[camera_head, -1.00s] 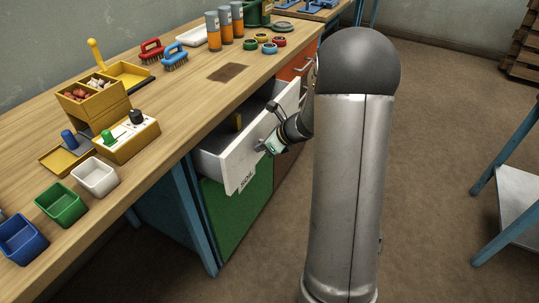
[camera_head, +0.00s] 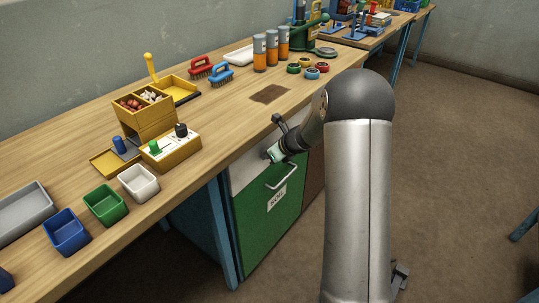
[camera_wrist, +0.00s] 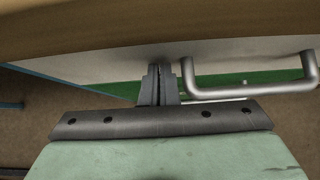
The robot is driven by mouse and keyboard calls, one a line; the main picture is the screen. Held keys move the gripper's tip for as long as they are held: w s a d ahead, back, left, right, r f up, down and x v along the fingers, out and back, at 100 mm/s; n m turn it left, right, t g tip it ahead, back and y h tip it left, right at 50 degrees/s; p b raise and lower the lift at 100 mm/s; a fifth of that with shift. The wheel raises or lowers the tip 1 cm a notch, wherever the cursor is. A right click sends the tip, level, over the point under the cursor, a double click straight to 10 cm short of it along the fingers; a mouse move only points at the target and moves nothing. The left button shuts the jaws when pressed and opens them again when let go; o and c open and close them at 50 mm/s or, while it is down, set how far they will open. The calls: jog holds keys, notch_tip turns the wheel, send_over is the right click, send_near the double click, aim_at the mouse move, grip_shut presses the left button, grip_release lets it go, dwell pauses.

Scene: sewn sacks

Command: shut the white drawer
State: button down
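The white drawer (camera_head: 243,176) sits under the wooden bench top, above the green front. It looks pushed in, with no open inside showing; my wrist hides part of it, so I cannot tell if it is fully flush. Its pale front also shows in the wrist view (camera_wrist: 100,65). My gripper (camera_head: 268,157) is at the drawer front. In the wrist view its two fingers (camera_wrist: 159,72) are together with nothing between them, their tips at or very near the drawer front. A metal handle (camera_wrist: 250,92) is beside the fingers, on the right, not held.
The green front (camera_head: 250,215) below carries a white label (camera_head: 277,198). The bench top (camera_head: 225,135) overhangs above my gripper. Small bins, such as the white bin (camera_head: 138,183), stand near its edge. Open floor (camera_head: 440,170) lies to the right.

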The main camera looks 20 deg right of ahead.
jog(key=shift+w+a+r, duration=0.2)
jog(key=shift+a, duration=0.15)
jog(key=s+d+r, duration=0.7)
jog(key=s, duration=0.2)
jog(key=s+a+r+n+g+p, duration=0.2)
jog(key=s+a+r+n+p, duration=0.15)
jog(key=s+a+n, duration=0.35)
jog(key=s+a+r+n+g+p, duration=0.3)
jog(key=s+a+r+n, duration=0.25)
jog(key=s+n, duration=0.3)
jog(key=s+r+n+g+h+p, duration=0.1)
jog(key=s+r+n+h+p, duration=0.2)
jog(key=s+n, duration=1)
jog(key=shift+s+a+g+h+p, duration=0.2)
jog(key=shift+s+g+h+p, duration=0.2)
jog(key=shift+s+h, duration=0.6)
jog(key=shift+n, duration=0.25)
